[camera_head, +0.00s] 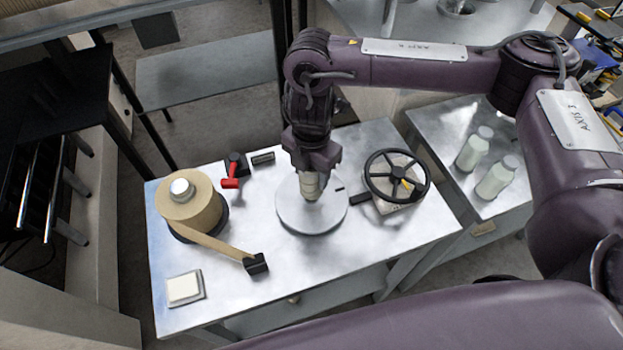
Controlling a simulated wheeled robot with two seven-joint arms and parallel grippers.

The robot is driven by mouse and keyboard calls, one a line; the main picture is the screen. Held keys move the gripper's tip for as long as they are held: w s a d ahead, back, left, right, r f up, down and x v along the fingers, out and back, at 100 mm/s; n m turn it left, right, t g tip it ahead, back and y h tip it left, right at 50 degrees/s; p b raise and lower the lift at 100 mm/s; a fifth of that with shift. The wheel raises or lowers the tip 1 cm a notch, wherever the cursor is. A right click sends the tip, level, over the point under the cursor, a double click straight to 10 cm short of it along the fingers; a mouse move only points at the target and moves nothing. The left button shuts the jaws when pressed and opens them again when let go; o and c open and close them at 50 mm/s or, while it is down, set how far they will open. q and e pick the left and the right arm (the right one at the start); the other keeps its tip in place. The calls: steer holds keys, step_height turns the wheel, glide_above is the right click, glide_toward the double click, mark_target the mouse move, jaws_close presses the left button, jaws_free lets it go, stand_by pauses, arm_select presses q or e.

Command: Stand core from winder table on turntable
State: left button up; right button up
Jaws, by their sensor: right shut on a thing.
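My right gripper (310,172) points down over the turntable (312,219), a round grey disc on the metal table. It is shut on a pale core (309,188), which looks upright. The core's lower end is over the disc's middle; I cannot tell whether it touches the disc. The gripper hides the core's upper part. My left gripper is not in view.
A kraft paper roll (190,212) stands at left, its strip running to a black block (255,264). A red-handled device (231,178) is behind, a black handwheel (397,177) at right. Two pale bottle-shaped pieces (474,150) stand on the side table. The table's front middle is clear.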

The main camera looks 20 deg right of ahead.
mark_target(311, 182)
step_height(311, 182, down, 3)
steer(key=shift+f, duration=0.2)
steer(key=shift+f+b, duration=0.2)
steer(key=shift+b, duration=0.1)
steer(key=o, duration=1)
steer(key=shift+r, duration=0.1)
